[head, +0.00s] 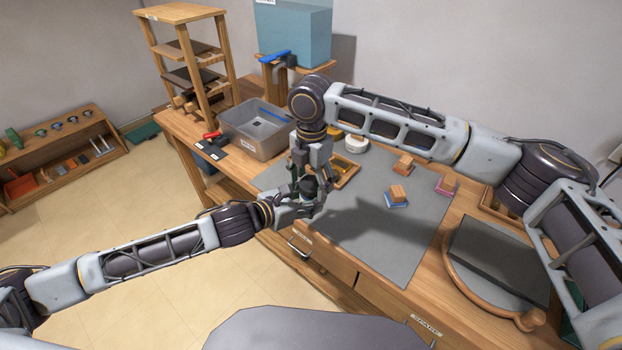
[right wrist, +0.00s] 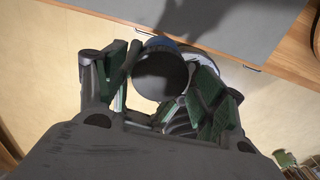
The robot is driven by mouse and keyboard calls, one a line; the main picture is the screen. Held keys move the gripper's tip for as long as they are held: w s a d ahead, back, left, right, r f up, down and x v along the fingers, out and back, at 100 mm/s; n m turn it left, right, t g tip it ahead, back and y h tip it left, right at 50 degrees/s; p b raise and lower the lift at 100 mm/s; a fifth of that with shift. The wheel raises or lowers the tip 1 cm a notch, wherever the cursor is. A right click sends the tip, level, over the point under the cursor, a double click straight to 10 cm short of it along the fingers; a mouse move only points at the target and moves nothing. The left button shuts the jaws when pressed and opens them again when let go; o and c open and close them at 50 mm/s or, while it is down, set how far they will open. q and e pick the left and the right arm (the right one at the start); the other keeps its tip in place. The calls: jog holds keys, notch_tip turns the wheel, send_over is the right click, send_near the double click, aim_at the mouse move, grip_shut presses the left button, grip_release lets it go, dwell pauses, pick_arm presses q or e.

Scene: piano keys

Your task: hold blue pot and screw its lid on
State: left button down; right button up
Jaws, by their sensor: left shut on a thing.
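A small dark round piece, which looks like the lid (right wrist: 160,75), shows between my right fingers in the right wrist view, with a strip of the blue pot (right wrist: 160,42) at its far edge. In the head view the dark piece (head: 309,187) is partly hidden by both grippers. My left gripper (head: 305,207) is shut on the pot from the left, over the table's front edge. My right gripper (head: 312,172) points down from above; it also shows in the right wrist view (right wrist: 165,75). Its green-padded fingers lie on both sides of the lid. Whether they press on it is unclear.
The grey mat (head: 400,240) holds blocks (head: 397,195) and a wooden tray (head: 345,170). A grey bin (head: 255,128) stands at the back left. A dark board (head: 500,260) lies at the right. The mat's front middle is clear.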

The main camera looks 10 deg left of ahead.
jog(key=c, duration=0.9)
jog(key=o, duration=1.1)
jog(key=shift+r, duration=0.15)
jog(key=shift+r, duration=2.1)
jog(key=shift+c, duration=0.5)
jog(key=shift+r, duration=1.75)
jog(key=shift+f, duration=0.1)
